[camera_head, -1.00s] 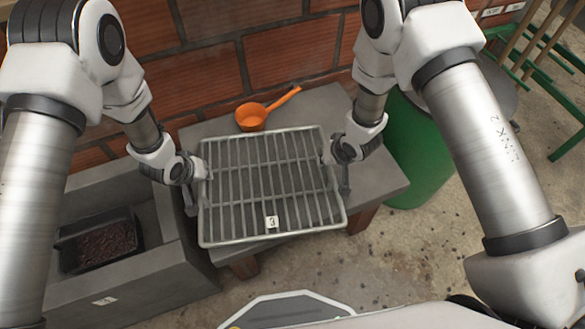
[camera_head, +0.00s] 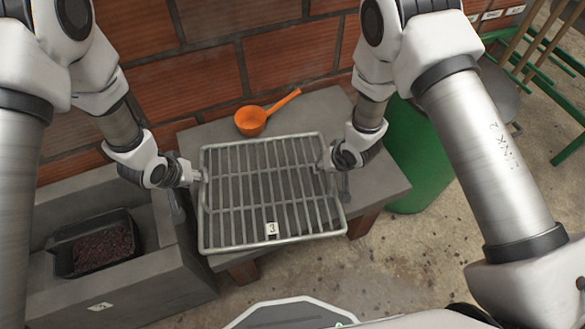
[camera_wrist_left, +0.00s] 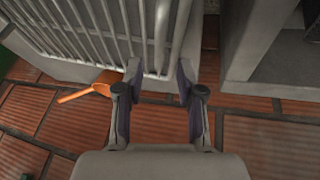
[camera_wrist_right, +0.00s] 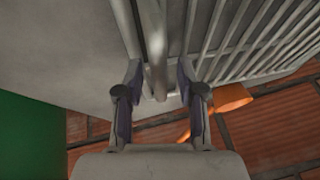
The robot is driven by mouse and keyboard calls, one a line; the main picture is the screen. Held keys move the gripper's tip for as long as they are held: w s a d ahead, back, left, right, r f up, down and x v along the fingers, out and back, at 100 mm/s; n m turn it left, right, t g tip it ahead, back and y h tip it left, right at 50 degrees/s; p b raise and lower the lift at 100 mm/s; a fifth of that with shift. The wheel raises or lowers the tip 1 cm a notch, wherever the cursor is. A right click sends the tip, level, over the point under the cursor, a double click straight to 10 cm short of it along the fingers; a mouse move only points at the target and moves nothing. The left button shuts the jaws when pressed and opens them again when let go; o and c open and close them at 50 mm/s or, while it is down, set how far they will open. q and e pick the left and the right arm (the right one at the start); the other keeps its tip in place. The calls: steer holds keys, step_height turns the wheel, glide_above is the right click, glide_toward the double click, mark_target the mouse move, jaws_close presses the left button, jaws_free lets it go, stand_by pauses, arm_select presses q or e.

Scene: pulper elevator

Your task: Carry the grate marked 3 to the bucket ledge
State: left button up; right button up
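The grate marked 3 (camera_head: 272,190) is a grey wire rack with a white tag reading 3 on its near part. It lies on the grey bench top (camera_head: 375,180). My left gripper (camera_head: 194,178) is at its left side; in the left wrist view the fingers (camera_wrist_left: 159,80) stand apart around the rim bar, with gaps on both sides. My right gripper (camera_head: 330,162) is at its right side; in the right wrist view the fingers (camera_wrist_right: 158,82) also stand apart around the rim bar. I cannot identify the bucket ledge in these views.
An orange ladle (camera_head: 252,121) lies on the bench behind the grate. A concrete trough (camera_head: 165,275) stands at the left, with a black tray (camera_head: 115,225) of dark red fruit or beans inside. A green barrel (camera_head: 415,150) stands right of the bench. A brick wall is behind.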

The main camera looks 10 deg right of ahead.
steer(key=shift+r, duration=0.15)
arm_select(q)
steer(key=v, duration=0.5)
steer(key=shift+s+a+r, duration=0.1)
steer(key=shift+s+r, duration=0.05)
steer(key=shift+r, duration=0.15)
arm_select(e)
steer(key=v, duration=1.1)
steer(key=shift+s+r, duration=0.25)
steer(key=shift+r, duration=0.05)
arm_select(q)
steer(key=shift+f, duration=0.1)
arm_select(e)
steer(key=shift+d, duration=0.15)
